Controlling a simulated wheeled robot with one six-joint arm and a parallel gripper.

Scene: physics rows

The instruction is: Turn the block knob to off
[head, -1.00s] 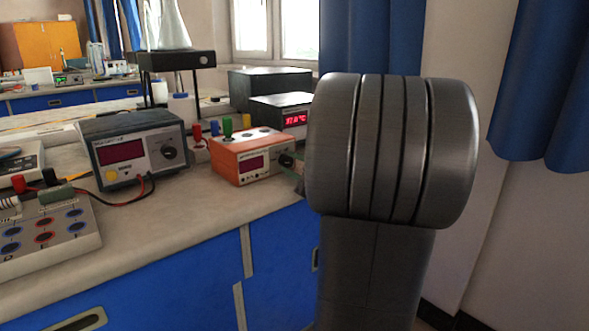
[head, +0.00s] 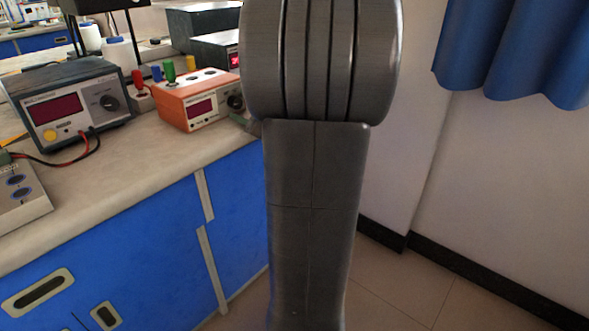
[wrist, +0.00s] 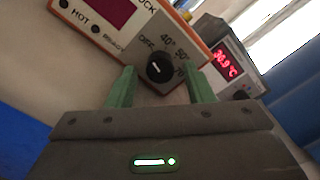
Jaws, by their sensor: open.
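The block knob (wrist: 160,68) is a round black knob with a white pointer mark, on the grey dial plate of an orange-edged box (wrist: 95,30). The plate carries printed temperature marks, including 40 and 50. In the head view the box (head: 200,100) stands on the bench with the knob (head: 236,102) at its right end. My gripper (wrist: 159,76) is open, with one green finger at each side of the knob in the wrist view. I cannot tell whether the fingers touch it. In the head view my arm hides most of the gripper.
A grey meter (head: 72,103) with a red display and cables stands left of the box. The bench top (head: 120,190) is clear in front. Blue cabinets are below.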

